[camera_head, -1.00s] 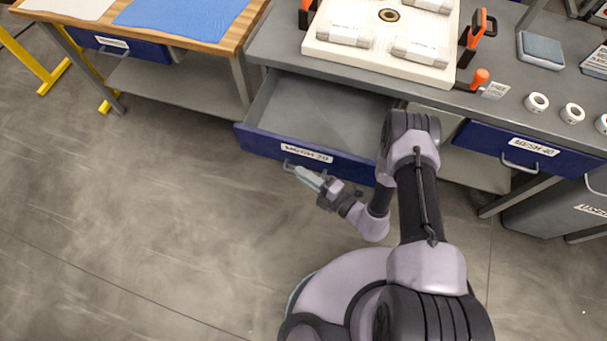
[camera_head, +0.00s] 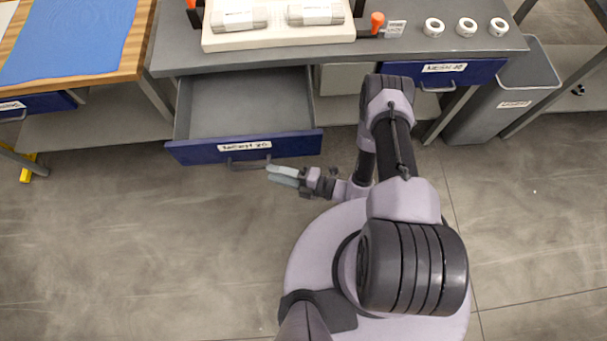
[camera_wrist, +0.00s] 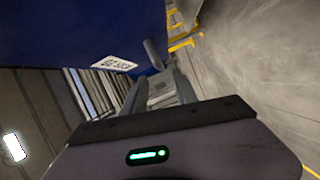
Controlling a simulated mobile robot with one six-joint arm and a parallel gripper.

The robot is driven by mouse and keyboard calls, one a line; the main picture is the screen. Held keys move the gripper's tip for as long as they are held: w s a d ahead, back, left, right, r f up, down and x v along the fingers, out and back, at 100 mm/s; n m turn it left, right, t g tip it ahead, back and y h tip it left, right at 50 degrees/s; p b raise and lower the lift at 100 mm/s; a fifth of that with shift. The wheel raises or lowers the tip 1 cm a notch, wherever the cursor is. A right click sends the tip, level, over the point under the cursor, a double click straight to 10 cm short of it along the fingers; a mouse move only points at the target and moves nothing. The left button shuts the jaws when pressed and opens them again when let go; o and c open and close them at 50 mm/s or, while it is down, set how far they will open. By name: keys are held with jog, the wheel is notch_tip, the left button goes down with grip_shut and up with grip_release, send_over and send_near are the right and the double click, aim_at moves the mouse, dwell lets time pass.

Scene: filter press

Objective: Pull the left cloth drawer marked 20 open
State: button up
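The left cloth drawer (camera_head: 190,153) has a blue front with a white label that seems to read MESH 20. It stands pulled well out from under the grey bench, and its grey inside looks empty. Its grey bar handle (camera_head: 234,165) is on the front. My gripper (camera_head: 270,174) is just in front of the drawer, at the right end of the handle. In the wrist view the fingers are apart, with the handle (camera_wrist: 153,52) just beyond their tips. I see no grip on it.
The right drawer (camera_head: 480,72) is shut, with a grey bin (camera_head: 500,110) beside it. A white plate (camera_head: 275,38) with cloth rolls and several white rings lie on the bench. A wood-topped table (camera_head: 100,75) stands at left. The floor in front is clear.

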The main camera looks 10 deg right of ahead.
jog(key=p+v, duration=0.1)
jog(key=v, duration=0.8)
jog(key=w+d+r+n+g+h, duration=0.1)
jog(key=w+r+n+g+h, duration=0.15)
jog(key=r+n, duration=0.55)
jog(key=w+d+r+n+g+h, duration=0.1)
jog(key=r+n+g, duration=0.4)
jog(key=r, duration=0.4)
jog(key=w+r+n+g+h, duration=0.1)
jog(key=r+n+g, duration=0.1)
jog(key=r+n, duration=0.7)
jog(key=s+d+r+n+t+h, duration=0.1)
jog(key=s+r+n+t+h, duration=0.2)
jog(key=r+n, duration=0.5)
jog(key=s+d+r+n+t+h, duration=0.1)
jog(key=s+r+n+t+h, duration=0.3)
jog(key=r+n, duration=0.5)
notch_tip(320, 180, up, 3)
jog(key=shift+s+h, duration=0.85)
jog(key=shift+s, duration=0.25)
